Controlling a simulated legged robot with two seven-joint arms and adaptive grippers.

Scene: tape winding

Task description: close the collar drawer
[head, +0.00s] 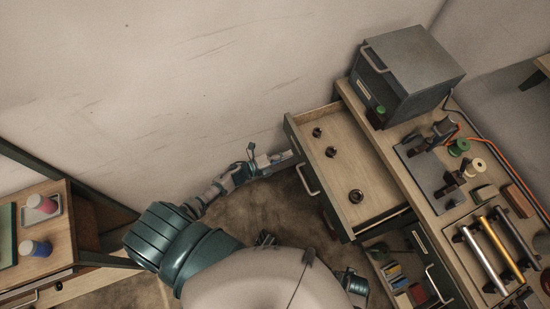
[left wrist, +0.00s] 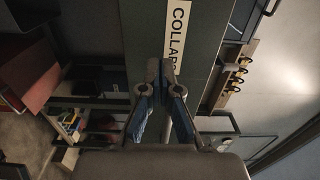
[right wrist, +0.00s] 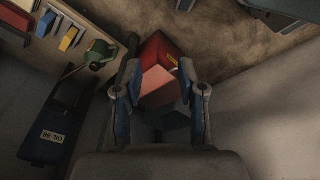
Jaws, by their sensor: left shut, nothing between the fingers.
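The collar drawer (head: 335,190) is pulled out from the bench in the head view, with three dark collars (head: 331,152) on its pale wooden floor. Its front bears a handle (head: 307,180). In the left wrist view the drawer's green front (left wrist: 205,65) carries a label (left wrist: 177,35) reading "COLLARS", partly hidden. My left gripper (head: 292,157) is shut and empty at the drawer front, beside the handle; its fingertips (left wrist: 160,72) lie over the front below the label. I cannot tell whether they touch. My right gripper (right wrist: 160,78) is open and empty, away from the drawer.
A grey cabinet (head: 412,65) stands on the bench (head: 400,160) behind the drawer. Spools and metal rods lie further right. An open lower drawer (head: 395,255) holds coloured boxes. In the right wrist view a red bin (right wrist: 158,55) stands beyond the fingers. A side table is at left.

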